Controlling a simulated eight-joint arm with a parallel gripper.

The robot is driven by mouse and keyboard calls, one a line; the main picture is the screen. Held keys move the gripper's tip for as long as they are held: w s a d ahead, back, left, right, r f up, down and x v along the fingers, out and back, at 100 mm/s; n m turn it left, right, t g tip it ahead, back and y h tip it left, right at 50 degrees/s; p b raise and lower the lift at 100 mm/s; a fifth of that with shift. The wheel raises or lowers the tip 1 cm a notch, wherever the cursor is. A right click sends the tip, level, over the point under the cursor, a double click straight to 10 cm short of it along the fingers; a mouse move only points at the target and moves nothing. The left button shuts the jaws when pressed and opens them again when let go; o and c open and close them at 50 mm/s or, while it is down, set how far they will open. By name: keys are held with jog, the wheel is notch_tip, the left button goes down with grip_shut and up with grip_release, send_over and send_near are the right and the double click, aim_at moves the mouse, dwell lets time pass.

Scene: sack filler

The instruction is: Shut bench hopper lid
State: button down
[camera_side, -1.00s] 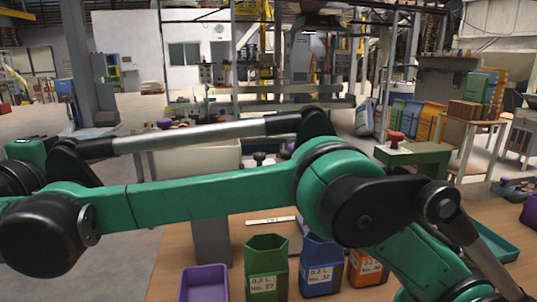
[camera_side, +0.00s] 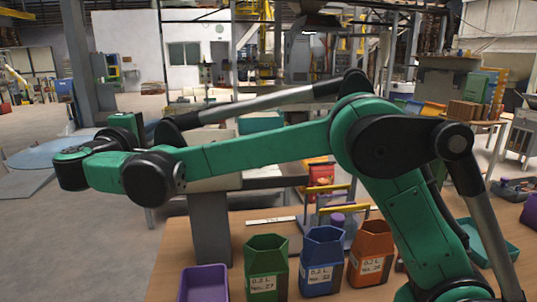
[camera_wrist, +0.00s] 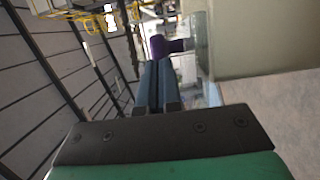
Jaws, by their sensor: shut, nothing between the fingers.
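The cream bench hopper (camera_side: 222,183) is mostly hidden behind my arm in the side view. In the wrist view, its pale wall (camera_wrist: 255,40) fills the upper right. A purple knob (camera_wrist: 165,46) sticks out beside a clear panel (camera_wrist: 201,45), which seems to be the lid; its angle is hard to judge. My gripper (camera_wrist: 157,68) is shut and empty, its blue-grey fingertips just below the knob in the picture. I cannot tell whether they touch it. In the side view my wrist is at the far left and the fingers do not show.
A grey post (camera_side: 210,228) stands on the wooden bench. Green (camera_side: 265,268), blue (camera_side: 321,262) and orange (camera_side: 371,255) labelled bins and a purple bin (camera_side: 204,284) stand at the front. Behind them are a yellow-handled rack (camera_side: 335,187) and a red package (camera_side: 320,174). A teal tray (camera_side: 489,240) lies at right.

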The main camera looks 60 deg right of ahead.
jog(key=shift+d, duration=0.3)
jog(key=shift+s+d, duration=0.1)
jog(key=s+d, duration=0.7)
jog(key=shift+s+d, duration=0.2)
jog(key=shift+a, duration=0.1)
jog(key=w+a+v, duration=0.1)
jog(key=w+v, duration=0.1)
jog(key=v, duration=1.1)
jog(key=shift+a, duration=0.25)
jog(key=shift+w, duration=0.15)
